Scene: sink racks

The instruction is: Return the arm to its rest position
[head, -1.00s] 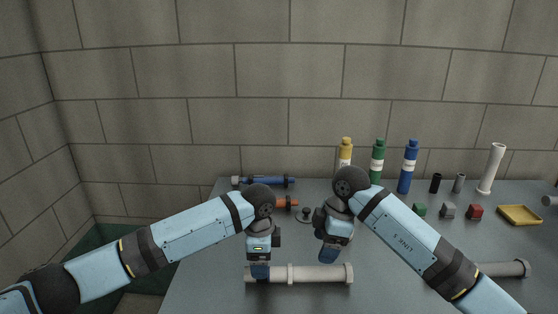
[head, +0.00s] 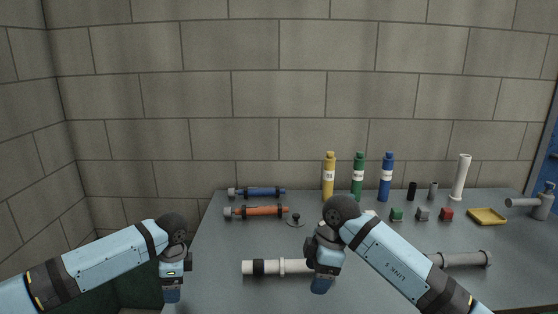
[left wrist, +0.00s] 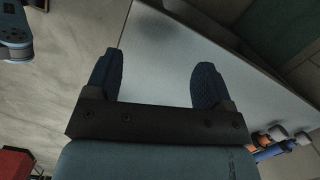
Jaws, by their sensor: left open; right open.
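My left gripper (head: 171,293) hangs at the lower left of the head view, pointing down, beside the table's left edge. In the left wrist view its two dark blue fingers (left wrist: 153,78) are spread wide with nothing between them. My right gripper (head: 321,285) points down above the table, in front of the right end of a white pipe (head: 294,267) with a black band. It is open; its fingers overlap in the head view, and I see nothing held in it.
The grey table (head: 225,295) holds blue (head: 262,191) and orange (head: 258,211) tubes, yellow (head: 328,178), green (head: 358,177) and blue (head: 387,178) bottles, small cubes, a yellow tray (head: 487,216) and a grey pipe (head: 462,259). A brick wall stands behind.

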